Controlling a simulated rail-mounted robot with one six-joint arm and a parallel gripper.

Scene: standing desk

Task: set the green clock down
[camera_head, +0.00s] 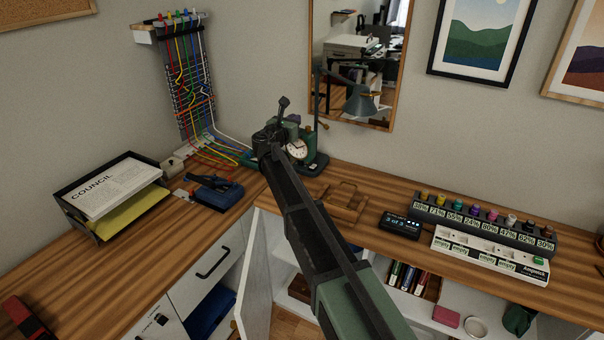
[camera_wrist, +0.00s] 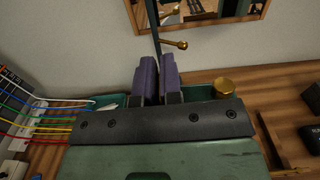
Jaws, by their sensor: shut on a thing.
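The green clock (camera_head: 297,150), with a round white face, shows in the head view at the back corner of the desk, beside and partly behind my arm. My gripper (camera_head: 288,121) is at its top, with purple finger pads. In the wrist view my gripper (camera_wrist: 157,78) has its two pads close together, shut on the clock. The wrist housing hides most of the clock there. I cannot tell whether its bottom touches the desk.
A lamp (camera_head: 361,103) stands just behind the clock. Coloured cables (camera_head: 215,150) and a blue tool (camera_head: 216,191) are to the left. A wooden frame-like tray (camera_head: 342,199) lies to the right, before a small black display (camera_head: 400,226).

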